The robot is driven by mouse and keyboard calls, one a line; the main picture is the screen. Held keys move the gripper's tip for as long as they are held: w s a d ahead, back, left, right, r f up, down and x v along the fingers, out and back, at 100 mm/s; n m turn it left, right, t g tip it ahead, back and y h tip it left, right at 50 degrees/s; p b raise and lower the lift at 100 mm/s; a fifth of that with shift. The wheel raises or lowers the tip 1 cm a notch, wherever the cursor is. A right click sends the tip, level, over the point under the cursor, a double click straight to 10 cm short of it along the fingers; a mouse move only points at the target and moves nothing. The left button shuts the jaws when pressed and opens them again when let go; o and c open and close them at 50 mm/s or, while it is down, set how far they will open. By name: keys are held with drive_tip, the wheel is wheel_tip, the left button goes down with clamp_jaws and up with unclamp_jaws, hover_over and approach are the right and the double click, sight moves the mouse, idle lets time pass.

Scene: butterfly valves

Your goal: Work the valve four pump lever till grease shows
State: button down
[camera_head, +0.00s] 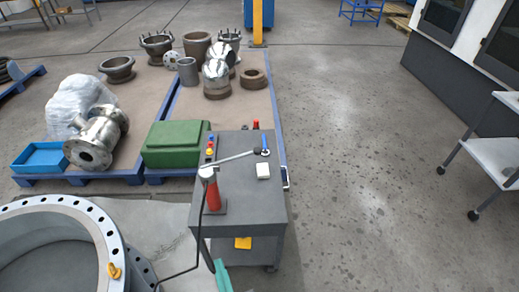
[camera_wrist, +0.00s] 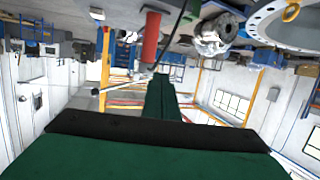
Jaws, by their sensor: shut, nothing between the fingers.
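A red grease pump (camera_head: 213,192) stands upright on the grey cart. Its silver pump lever (camera_head: 232,160) reaches right and slightly up to a dark end; a black hose hangs from the pump. In the wrist view, which is upside down, the red pump (camera_wrist: 151,38) and the lever (camera_wrist: 122,85) lie beyond my fingers. My green gripper (camera_wrist: 163,75) is shut and empty, apart from the lever. Its teal tip (camera_head: 222,277) shows at the bottom of the head view, below the cart's front. A large flanged ring (camera_head: 65,203) with an orange fitting (camera_head: 114,271) is at lower left; no valve number is readable.
The grey cart (camera_head: 255,205) carries coloured caps, a blue-handled tool (camera_head: 264,145) and a white block (camera_head: 263,171). A green crate (camera_head: 175,143), blue tray (camera_head: 40,158) and metal fittings sit on pallets behind. Floor to the right is clear up to a white table (camera_head: 497,155).

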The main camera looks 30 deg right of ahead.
drive_tip(key=w+d+r+m+h, duration=0.2)
drive_tip(key=w+d+r+h, duration=0.1)
drive_tip(key=w+d+r, duration=0.8)
drive_tip(key=w+d+r+m+g+h, duration=0.1)
drive_tip(key=d+r, duration=0.9)
drive_tip(key=r, duration=0.1)
drive_tip(key=shift+w+d+m+g, duration=0.2)
drive_tip(key=shift+d+m+g, duration=0.15)
drive_tip(key=shift+m+g, duration=0.05)
drive_tip(key=shift+r, duration=0.1)
